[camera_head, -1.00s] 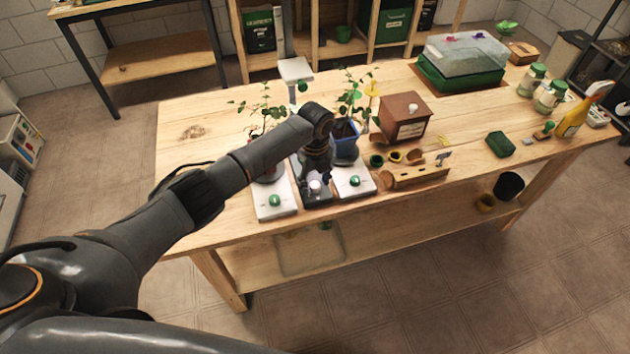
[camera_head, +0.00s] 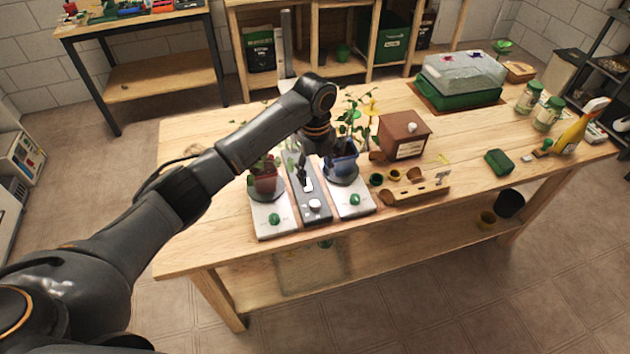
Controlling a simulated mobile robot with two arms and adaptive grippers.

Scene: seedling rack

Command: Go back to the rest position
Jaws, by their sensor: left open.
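My left gripper (camera_head: 304,172) hangs from the raised left arm over the dark control panel, between the two potted plants. It is open with nothing seen in it; its fingers are small and dark here. Whether it touches the panel I cannot tell. The dark panel (camera_head: 318,214) has a white knob at its near end. A seedling in a blue pot (camera_head: 342,163) stands on the right white base (camera_head: 354,203). My right gripper is not in view.
All this stands on a wooden table (camera_head: 195,232). To the right are a wooden holder (camera_head: 415,191), a brown box (camera_head: 404,135), a green tray with a clear cover (camera_head: 459,97), jars (camera_head: 547,114) and a yellow spray bottle (camera_head: 570,132). The table's left end is clear.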

